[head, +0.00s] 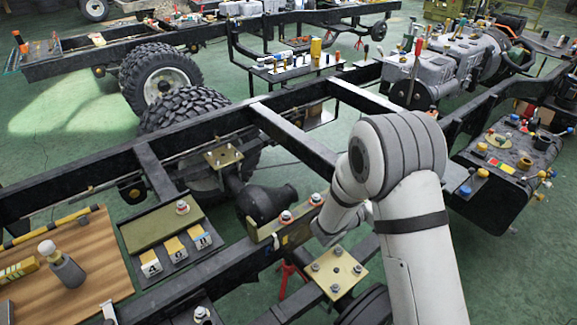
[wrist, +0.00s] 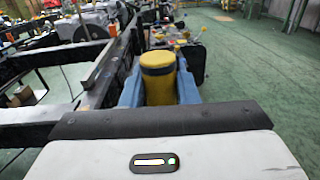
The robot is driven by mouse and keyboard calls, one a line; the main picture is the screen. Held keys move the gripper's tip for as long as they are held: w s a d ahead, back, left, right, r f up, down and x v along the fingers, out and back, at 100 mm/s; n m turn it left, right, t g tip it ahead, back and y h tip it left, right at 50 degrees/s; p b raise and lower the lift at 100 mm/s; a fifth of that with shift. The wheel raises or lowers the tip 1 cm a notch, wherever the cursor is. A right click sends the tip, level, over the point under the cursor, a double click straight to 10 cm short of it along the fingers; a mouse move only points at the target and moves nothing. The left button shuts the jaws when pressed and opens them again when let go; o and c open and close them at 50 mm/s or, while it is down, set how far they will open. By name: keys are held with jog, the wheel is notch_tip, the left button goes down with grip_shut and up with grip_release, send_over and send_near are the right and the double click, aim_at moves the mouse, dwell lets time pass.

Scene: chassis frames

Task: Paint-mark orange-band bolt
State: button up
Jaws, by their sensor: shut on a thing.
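My gripper (wrist: 159,84) shows in the wrist view with its two blue fingers shut on a yellow cylinder (wrist: 158,62), which may be the paint marker. The cylinder has a darker band below its rounded top; its lower end is hidden by my wrist. In the head view my arm hides the gripper and the cylinder. Another banded bolt (head: 183,207) stands on a green-tan plate. I cannot tell which one is the orange-band bolt.
A wooden board (head: 75,265) at the left bears a grey, white-topped bottle (head: 62,266). A dark tray (head: 165,235) holds several yellow-and-white tags. A tan plate with several bolts (head: 336,272) lies beside my arm. Black chassis rails (head: 130,160) cross the area; green floor shows between them.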

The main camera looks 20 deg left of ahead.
jog(key=s+a+r+n+t+y+b, duration=0.1)
jog(key=s+a+r+n+y+b, duration=0.2)
jog(key=a, duration=0.5)
jog(key=s+a+r+n+t+y+b, duration=0.15)
jog(key=s+a+r+y, duration=0.3)
jog(key=a, duration=0.45)
jog(key=s+a+r+n+y+b, duration=0.2)
jog(key=a+r+n+y+b, duration=0.15)
jog(key=a, duration=0.45)
notch_tip(320, 180, down, 7)
jog(key=b, duration=0.4)
jog(key=shift+a+m, duration=0.15)
jog(key=shift+m, duration=0.25)
jog(key=shift+s, duration=0.1)
jog(key=shift+f+b, duration=0.6)
jog(key=shift+b, duration=0.35)
jog(key=shift+r, duration=0.15)
jog(key=shift+r+p, duration=0.65)
jog(key=shift+r, duration=0.35)
